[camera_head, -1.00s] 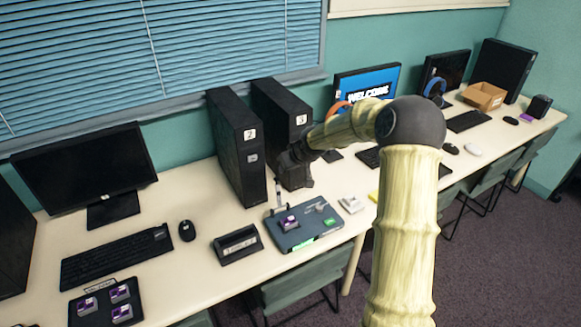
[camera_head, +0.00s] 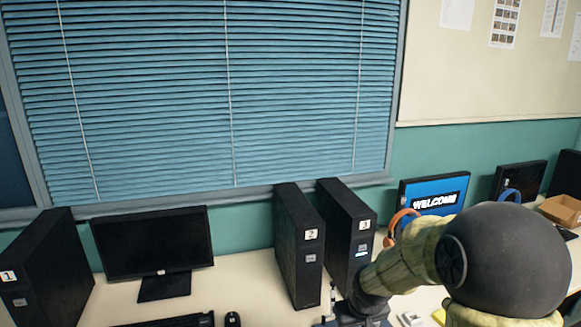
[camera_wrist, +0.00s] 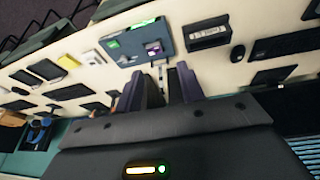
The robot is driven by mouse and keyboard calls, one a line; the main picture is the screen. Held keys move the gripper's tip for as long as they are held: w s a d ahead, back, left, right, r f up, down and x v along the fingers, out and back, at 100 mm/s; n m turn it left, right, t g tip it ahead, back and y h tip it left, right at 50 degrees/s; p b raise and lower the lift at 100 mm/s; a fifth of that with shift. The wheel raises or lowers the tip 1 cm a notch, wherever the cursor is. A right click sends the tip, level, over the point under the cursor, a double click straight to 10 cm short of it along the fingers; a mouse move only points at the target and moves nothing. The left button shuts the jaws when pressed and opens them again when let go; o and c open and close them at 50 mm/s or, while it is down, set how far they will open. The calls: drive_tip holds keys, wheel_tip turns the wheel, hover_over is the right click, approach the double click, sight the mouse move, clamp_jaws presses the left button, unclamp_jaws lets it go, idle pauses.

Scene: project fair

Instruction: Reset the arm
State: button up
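My arm reaches in from the bottom right of the head view. My gripper (camera_wrist: 168,82) shows in the wrist view with its two dark fingers apart and a gap between them. No object is clearly held there, though the fingertips are small and blurred. In the head view only the wrist end shows at the bottom edge, in front of the tower marked 3 (camera_head: 345,225). In the wrist view the gripper is above the table, with a blue-grey tray (camera_wrist: 128,50) beyond its fingertips. A small purple and silver piece (camera_wrist: 154,48) lies on that tray.
Tower 2 (camera_head: 298,250) stands beside tower 3. A dark monitor (camera_head: 150,242) and tower 1 (camera_head: 45,265) stand at left. A welcome screen (camera_head: 435,195), orange headphones (camera_head: 389,230) and a cardboard box (camera_head: 562,210) are at right. A black holder (camera_wrist: 207,35) lies near the tray.

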drive_tip(key=s+m+g, duration=0.1)
drive_tip(key=s+m, duration=0.1)
drive_tip(key=s, duration=1.3)
drive_tip(key=shift+s+r, duration=0.2)
drive_tip(key=shift+r, duration=0.15)
